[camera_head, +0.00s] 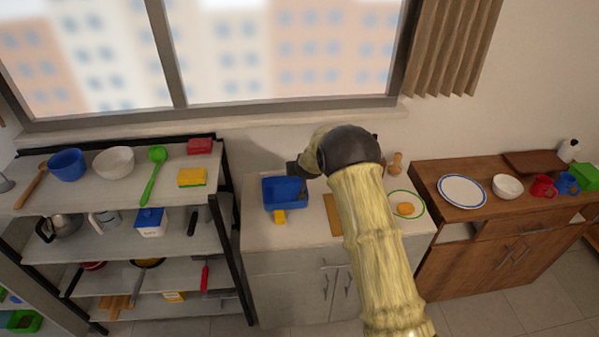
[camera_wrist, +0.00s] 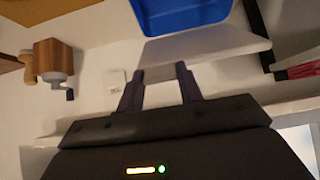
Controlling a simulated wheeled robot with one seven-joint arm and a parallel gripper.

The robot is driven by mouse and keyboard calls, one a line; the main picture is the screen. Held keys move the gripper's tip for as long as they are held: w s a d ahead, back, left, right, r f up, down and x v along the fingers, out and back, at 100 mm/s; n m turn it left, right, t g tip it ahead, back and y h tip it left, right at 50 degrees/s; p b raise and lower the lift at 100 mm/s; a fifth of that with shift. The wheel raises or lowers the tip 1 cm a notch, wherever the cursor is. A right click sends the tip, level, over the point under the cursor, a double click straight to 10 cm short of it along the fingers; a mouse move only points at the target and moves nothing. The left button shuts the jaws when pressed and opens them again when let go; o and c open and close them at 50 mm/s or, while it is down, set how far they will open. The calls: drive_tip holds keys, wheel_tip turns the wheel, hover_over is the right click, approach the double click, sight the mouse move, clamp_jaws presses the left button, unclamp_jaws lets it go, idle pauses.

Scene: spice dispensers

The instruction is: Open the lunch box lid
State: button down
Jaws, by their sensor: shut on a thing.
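The blue lunch box (camera_head: 285,205) with a yellow piece (camera_head: 279,217) at its front stands on the white counter, its blue inside seemingly showing. The wrist view shows part of the blue box (camera_wrist: 180,14) at the top. A pale grey panel (camera_wrist: 205,48), seemingly the lid, stretches from the box toward my gripper. My gripper (camera_wrist: 158,74) has its fingers at the panel's near edge and is shut on it. In the head view my gripper (camera_head: 296,168) is at the back right of the box, and the lid cannot be made out there.
The black-framed shelf (camera_head: 232,240) stands close on the left. A wooden board (camera_head: 333,214) and a green-rimmed plate (camera_head: 407,218) lie on the counter to the right, partly behind my arm. A brown grinder (camera_wrist: 47,58) shows in the wrist view. The wall and window are close behind.

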drive_tip(key=shift+w+r+g, duration=0.3)
drive_tip(key=shift+w+r, duration=0.05)
drive_tip(key=shift+w, duration=0.3)
drive_tip(key=shift+w+a+f, duration=0.1)
drive_tip(key=shift+w, duration=0.05)
idle(0.7)
drive_tip(key=c, duration=0.9)
unclamp_jaws()
drive_tip(key=b+v, duration=0.4)
drive_tip(key=v, duration=1.3)
drive_tip(key=shift+r+b, duration=0.25)
drive_tip(key=shift+b, duration=0.05)
